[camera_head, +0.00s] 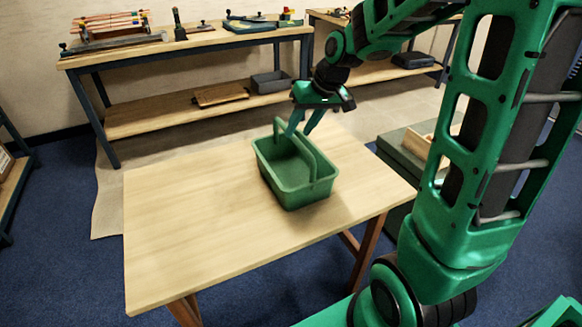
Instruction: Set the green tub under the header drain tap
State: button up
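The green tub (297,196) stands upright in the right half of the wooden table. It is an open tub with a raised carry handle (300,143) across its top. My gripper (299,133) is above the tub's far side, close to the handle, pointing down. Its two green fingers are apart with a visible gap. I cannot tell whether they touch the handle. A set of copper-coloured pipes (112,20) on a dark stand is on the back-left bench. No header drain tap can be clearly made out.
The table (190,225) is bare left of the tub. The back bench (200,42) carries small tools, with a grey bin (270,82) and brown board (220,94) on its lower shelf.

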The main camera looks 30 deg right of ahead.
aim_at(294, 139)
jog(key=shift+x, duration=2.7)
grip_shut()
